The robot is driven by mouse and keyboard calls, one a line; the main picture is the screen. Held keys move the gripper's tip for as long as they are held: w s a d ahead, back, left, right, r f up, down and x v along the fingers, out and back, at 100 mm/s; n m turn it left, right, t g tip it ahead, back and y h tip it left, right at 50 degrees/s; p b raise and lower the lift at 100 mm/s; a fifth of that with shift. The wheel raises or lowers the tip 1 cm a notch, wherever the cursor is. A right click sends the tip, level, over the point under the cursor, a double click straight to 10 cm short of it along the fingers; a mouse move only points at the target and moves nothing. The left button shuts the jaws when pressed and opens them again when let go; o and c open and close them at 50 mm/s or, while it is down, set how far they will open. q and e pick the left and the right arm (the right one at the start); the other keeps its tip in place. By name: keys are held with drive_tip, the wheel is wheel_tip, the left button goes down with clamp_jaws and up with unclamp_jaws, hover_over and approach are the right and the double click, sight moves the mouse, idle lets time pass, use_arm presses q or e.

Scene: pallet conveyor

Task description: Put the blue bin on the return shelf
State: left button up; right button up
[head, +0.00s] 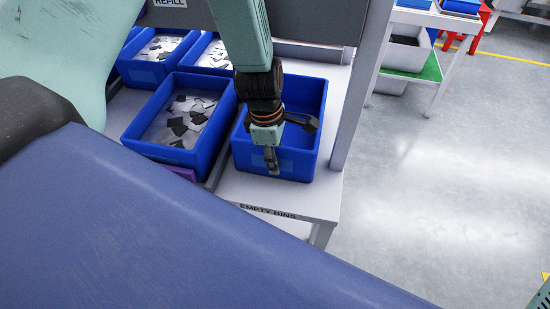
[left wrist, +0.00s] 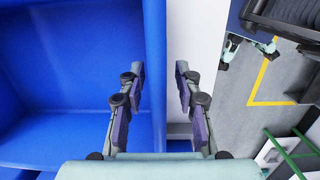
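The blue bin (head: 304,97) looks empty and sits upright at the right end of a white shelf (head: 328,197) labelled "EMPTY BINS". My left gripper (head: 293,147) is at its near side and hides part of that rim. In the left wrist view the two fingers (left wrist: 157,80) are spread apart with a blue bin wall (left wrist: 154,55) showing between them and the bin's inside to the left. I cannot tell whether a finger touches the wall. No separate shelf marked as the return shelf shows. My right gripper is not in view.
Another blue bin (head: 210,142) with dark and pale pieces stands close on the left, with more filled bins (head: 162,40) behind. A grey post (head: 352,100) rises right of the empty bin. A white table (head: 449,50) stands farther back. The floor (head: 430,190) right is clear.

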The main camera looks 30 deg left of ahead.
use_arm(q)
drive_tip(key=r+p, duration=0.1)
drive_tip(key=r, duration=0.2)
drive_tip(key=r+p, duration=0.1)
drive_tip(key=r, duration=0.3)
drive_tip(key=a+r+p, duration=0.1)
drive_tip(key=r, duration=0.2)
drive_tip(key=shift+s+r, duration=0.3)
drive_tip(key=shift+r, duration=0.1)
drive_tip(key=shift+s+r, duration=0.15)
